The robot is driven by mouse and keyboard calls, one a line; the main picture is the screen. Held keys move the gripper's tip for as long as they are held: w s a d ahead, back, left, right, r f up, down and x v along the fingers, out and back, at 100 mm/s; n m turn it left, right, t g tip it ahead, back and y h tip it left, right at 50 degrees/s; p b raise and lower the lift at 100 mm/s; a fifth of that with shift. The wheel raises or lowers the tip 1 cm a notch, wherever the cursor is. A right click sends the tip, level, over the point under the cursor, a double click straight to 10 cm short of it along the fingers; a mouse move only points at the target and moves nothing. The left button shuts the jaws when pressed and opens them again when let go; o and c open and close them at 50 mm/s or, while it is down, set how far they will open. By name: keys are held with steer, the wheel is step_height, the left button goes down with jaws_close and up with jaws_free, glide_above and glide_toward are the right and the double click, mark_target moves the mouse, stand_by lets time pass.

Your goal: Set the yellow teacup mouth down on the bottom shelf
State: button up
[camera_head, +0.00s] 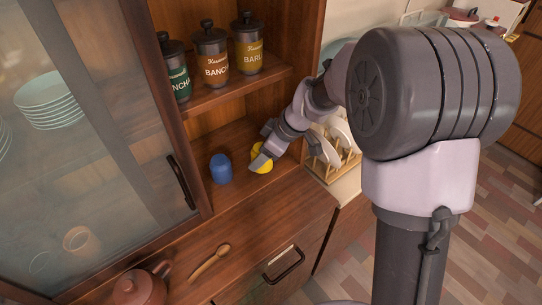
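The yellow teacup (265,168) is at the right part of the bottom shelf (238,140) of the open cabinet bay. It is partly hidden by my gripper (262,152), whose finger crosses in front of it. My gripper comes in from the right and is right at the cup. I cannot tell whether its fingers are closed on the cup or only around it. The cup looks low, at or just above the shelf surface. Which way its mouth faces is hidden.
A blue cup (221,168) stands mouth down just left. Labelled jars (212,55) line the shelf above. A glass door (90,120) is at left. A wooden spoon (209,263) and teapot (140,288) lie in front. A plate rack (335,155) stands right.

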steer(key=w+a+p, duration=0.2)
steer(key=w+p, duration=0.1)
steer(key=w, duration=0.1)
steer(key=shift+a+r+p, duration=0.25)
steer(key=shift+a+p, duration=0.1)
steer(key=shift+a, duration=0.05)
steer(key=shift+w+a+f+b, duration=0.1)
steer(key=shift+w+f+b, duration=0.1)
steer(key=shift+f+b, duration=0.35)
steer(key=shift+w+a+f+b, duration=0.1)
steer(key=shift+w+f+b, duration=0.05)
steer(key=shift+f+b, duration=0.7)
steer(key=shift+b, duration=0.05)
steer(key=shift+f+b, duration=0.4)
steer(key=shift+b, duration=0.1)
steer(key=o, duration=1.6)
steer(key=shift+s, duration=0.1)
